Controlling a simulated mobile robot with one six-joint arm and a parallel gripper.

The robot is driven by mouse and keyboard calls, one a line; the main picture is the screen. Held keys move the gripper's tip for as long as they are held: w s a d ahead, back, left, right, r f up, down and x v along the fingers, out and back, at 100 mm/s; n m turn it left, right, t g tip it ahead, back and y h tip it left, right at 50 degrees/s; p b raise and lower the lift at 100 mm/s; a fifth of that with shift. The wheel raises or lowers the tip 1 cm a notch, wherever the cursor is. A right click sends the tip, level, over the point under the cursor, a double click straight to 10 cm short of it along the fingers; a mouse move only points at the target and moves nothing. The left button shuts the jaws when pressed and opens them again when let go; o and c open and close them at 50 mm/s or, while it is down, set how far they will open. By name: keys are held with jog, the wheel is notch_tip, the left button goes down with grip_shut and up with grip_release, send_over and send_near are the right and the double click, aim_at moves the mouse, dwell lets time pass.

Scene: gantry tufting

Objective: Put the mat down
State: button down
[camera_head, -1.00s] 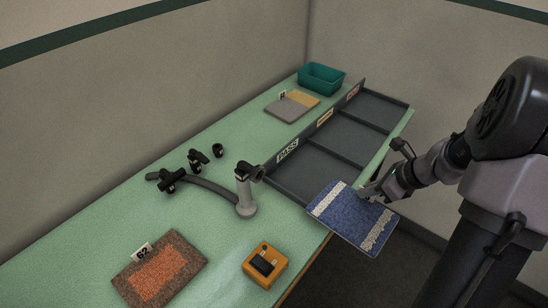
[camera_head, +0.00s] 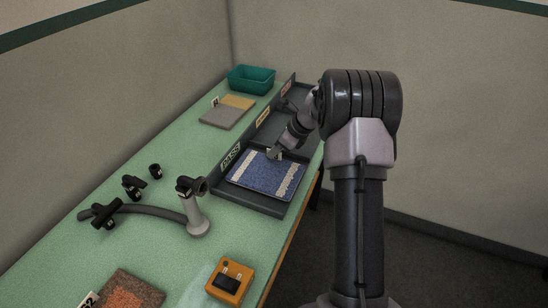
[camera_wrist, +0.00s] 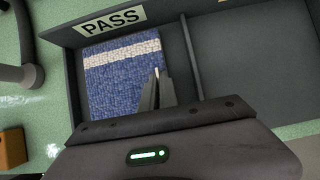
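The blue mat (camera_head: 264,175) has a pale band at each end. It lies flat in or just over the PASS compartment (camera_head: 222,193) of the dark tray; I cannot tell whether it touches the floor. The PASS label (camera_head: 230,157) is on the back wall. In the wrist view the mat (camera_wrist: 120,78) sits inside the compartment's walls, its near end hidden behind my gripper. My gripper (camera_wrist: 160,74) is at the mat's edge beside the divider (camera_wrist: 190,60), its fingers close together on that edge. In the head view my gripper (camera_head: 275,154) is at the mat's far edge.
Further compartments of the tray (camera_head: 290,125) look empty. A teal bin (camera_head: 251,79) and a grey and tan sample (camera_head: 226,113) stand behind. A curved lamp-like stand (camera_head: 196,218), black pieces (camera_head: 133,187), an orange device (camera_head: 230,282) and a brown-bordered mat (camera_head: 125,292) are on the green table.

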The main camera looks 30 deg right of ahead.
jog(key=shift+f, duration=0.75)
jog(key=shift+r, duration=0.2)
jog(key=shift+f, duration=0.1)
jog(key=c, duration=1.6)
grip_release()
jog(key=shift+c, duration=0.2)
